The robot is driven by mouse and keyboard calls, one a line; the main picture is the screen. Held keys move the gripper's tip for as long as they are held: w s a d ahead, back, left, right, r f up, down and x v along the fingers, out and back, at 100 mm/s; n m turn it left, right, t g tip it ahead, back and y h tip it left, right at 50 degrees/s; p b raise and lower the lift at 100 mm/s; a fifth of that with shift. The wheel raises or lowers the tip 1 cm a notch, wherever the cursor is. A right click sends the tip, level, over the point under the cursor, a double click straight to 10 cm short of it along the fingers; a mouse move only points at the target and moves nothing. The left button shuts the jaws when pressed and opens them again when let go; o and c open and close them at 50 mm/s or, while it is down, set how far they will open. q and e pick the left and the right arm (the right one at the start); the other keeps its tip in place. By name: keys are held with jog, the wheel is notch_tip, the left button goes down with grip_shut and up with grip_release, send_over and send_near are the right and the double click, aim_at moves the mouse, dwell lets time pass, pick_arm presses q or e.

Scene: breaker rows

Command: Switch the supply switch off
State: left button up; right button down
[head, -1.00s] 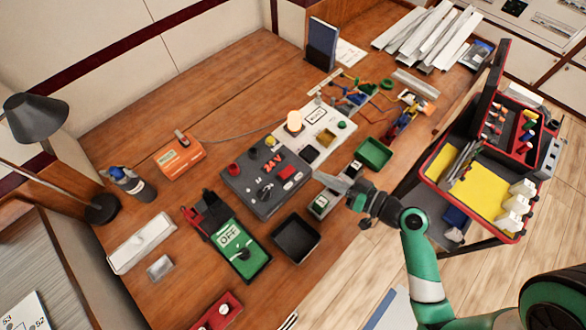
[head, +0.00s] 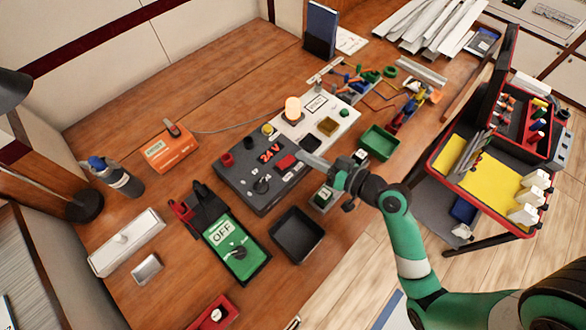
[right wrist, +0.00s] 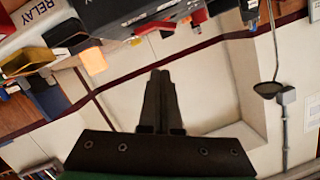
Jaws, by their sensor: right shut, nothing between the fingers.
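The dark grey supply box (head: 240,186) stands on the wooden bench with a lit red 24 V display (head: 270,152). A red switch (head: 286,162) sits on its right part, and a dark knob (head: 261,185) is nearer the front. My right gripper (head: 303,156) is shut and empty, its fingertips close to the right of the red switch; I cannot tell whether they touch it. In the right wrist view the shut fingers (right wrist: 160,74) point up, with the dark box (right wrist: 115,18) above them. My left gripper is not in view.
A lit lamp (head: 293,107) stands on the pale relay board behind the box. A green bin (head: 379,142) is to the right. An orange device (head: 170,149) is at the left.

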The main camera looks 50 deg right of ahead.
aim_at(292, 172)
jog(key=x, duration=0.3)
jog(key=shift+w+a+f, duration=0.1)
jog(key=shift+a+f, duration=0.15)
jog(key=shift+f, duration=0.05)
jog(key=shift+a+f+b, duration=0.2)
jog(key=shift+a+f, duration=0.15)
jog(key=shift+f, duration=0.3)
jog(key=shift+a+f+b, duration=0.15)
jog(key=shift+a+f, duration=0.2)
jog(key=shift+f, duration=0.3)
jog(key=shift+a+f, duration=0.2)
jog(key=shift+n, duration=0.3)
